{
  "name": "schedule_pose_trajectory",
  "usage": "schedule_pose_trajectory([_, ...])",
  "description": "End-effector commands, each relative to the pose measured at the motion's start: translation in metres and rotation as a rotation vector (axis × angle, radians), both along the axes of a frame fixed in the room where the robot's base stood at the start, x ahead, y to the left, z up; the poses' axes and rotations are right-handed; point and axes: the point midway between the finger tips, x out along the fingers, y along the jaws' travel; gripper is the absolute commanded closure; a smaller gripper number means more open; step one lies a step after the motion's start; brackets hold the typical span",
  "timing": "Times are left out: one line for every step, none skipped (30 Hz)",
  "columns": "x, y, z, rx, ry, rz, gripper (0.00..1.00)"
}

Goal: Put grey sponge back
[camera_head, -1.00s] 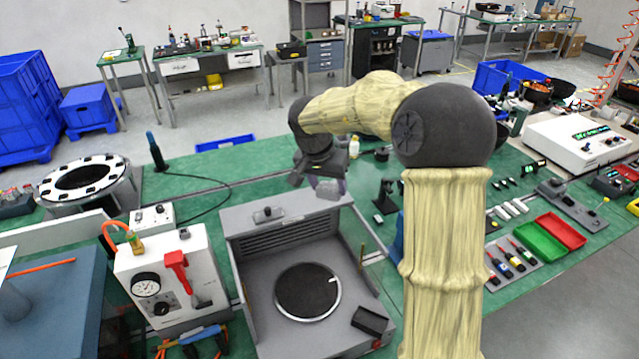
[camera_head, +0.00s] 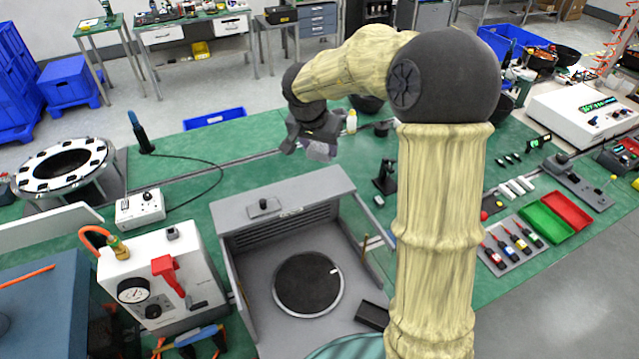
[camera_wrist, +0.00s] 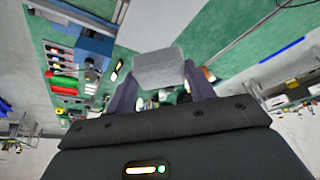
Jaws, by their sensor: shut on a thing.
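The grey sponge (camera_wrist: 160,68) is a pale grey block between the two fingers of my gripper (camera_wrist: 163,90) in the wrist view. In the head view, my gripper (camera_head: 318,146) is above the green bench, behind the grey open-fronted chamber. The sponge (camera_head: 317,152) shows there only as a small grey patch beneath the gripper, partly hidden by it. My gripper is shut on the sponge and holds it in the air.
The grey chamber (camera_head: 232,213) with a round dark plate (camera_head: 308,283) stands in front. A white gauge box (camera_head: 190,255) is at its left. A black stand (camera_head: 385,178) is right of the gripper.

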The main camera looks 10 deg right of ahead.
Motion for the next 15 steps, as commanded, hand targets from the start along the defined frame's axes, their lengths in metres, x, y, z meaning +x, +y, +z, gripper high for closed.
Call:
schedule_pose_trajectory([0.0,0.0,-0.003,0.0,0.002,0.001,0.65])
schedule_pose_trajectory([0.0,0.0,-0.006,-0.001,0.003,0.0,0.65])
schedule_pose_trajectory([0.0,0.0,-0.01,0.0,0.002,0.001,0.65])
schedule_pose_trajectory([0.0,0.001,-0.015,0.0,0.004,0.001,0.65])
schedule_pose_trajectory([-0.001,0.001,-0.02,-0.001,0.006,0.003,0.65])
schedule_pose_trajectory([-0.001,0.001,-0.028,-0.002,0.006,0.004,0.65])
schedule_pose_trajectory([-0.001,0.001,-0.034,-0.001,0.007,0.004,0.65])
schedule_pose_trajectory([-0.001,0.002,-0.04,-0.001,0.006,0.003,0.65])
schedule_pose_trajectory([-0.001,0.001,-0.046,-0.001,0.005,0.004,0.65])
schedule_pose_trajectory([-0.001,0.001,-0.051,-0.001,0.004,0.003,0.65])
schedule_pose_trajectory([-0.001,0.001,-0.055,-0.001,0.004,0.003,0.65])
schedule_pose_trajectory([0.0,0.0,-0.059,0.0,0.004,0.001,0.65])
schedule_pose_trajectory([0.0,0.0,-0.061,-0.001,0.003,0.001,0.65])
schedule_pose_trajectory([0.0,0.001,-0.062,0.0,0.003,0.001,0.65])
schedule_pose_trajectory([0.0,0.001,-0.063,0.0,0.001,0.003,0.65])
